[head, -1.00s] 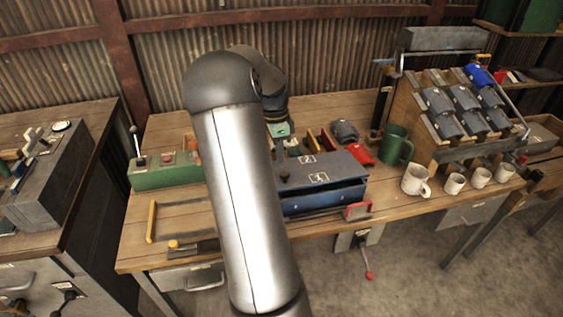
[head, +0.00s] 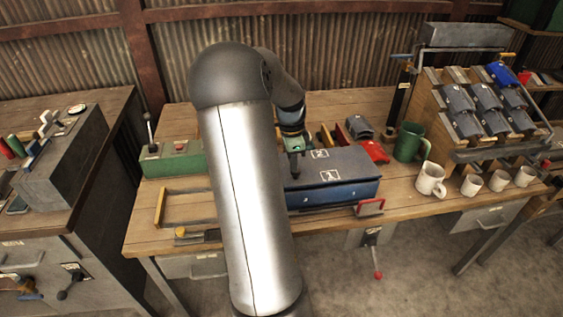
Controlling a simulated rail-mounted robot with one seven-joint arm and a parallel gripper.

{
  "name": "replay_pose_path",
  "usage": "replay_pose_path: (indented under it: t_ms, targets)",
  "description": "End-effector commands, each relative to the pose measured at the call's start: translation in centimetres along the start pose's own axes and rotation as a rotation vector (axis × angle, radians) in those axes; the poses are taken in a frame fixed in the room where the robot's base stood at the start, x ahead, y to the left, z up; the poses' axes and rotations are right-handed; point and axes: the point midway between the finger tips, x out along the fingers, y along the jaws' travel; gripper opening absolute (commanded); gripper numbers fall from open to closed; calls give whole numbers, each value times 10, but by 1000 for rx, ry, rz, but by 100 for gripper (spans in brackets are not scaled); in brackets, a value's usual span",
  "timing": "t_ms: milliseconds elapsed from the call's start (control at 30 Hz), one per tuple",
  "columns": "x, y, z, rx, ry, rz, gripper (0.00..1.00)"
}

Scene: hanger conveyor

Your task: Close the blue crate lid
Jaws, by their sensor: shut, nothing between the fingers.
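The blue crate (head: 335,192) stands near the front edge of the wooden bench, right of my arm. Its dark grey lid (head: 345,163), with white markings, lies over the top and looks flush with the front wall. My arm hides the crate's left end. My gripper (head: 294,176) points down, shut and empty, at the left part of the lid. Its tip is on or just above the lid; I cannot tell if it touches.
A green mug (head: 410,142) and several white cups (head: 430,179) stand to the right, before a wooden rack (head: 440,125) of grey rolls. A green lever box (head: 172,160) is at the left.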

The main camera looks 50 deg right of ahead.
Motion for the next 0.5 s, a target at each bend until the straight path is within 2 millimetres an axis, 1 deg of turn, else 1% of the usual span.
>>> replay_pose_path:
  t_ms: [33, 100, 500]
  targets:
    - [12, 3, -2, 6, -1, -7, 0]
    - [16, 6, 0, 3, -1, -5, 0]
    - [16, 8, -1, 4, 0, 0, 0]
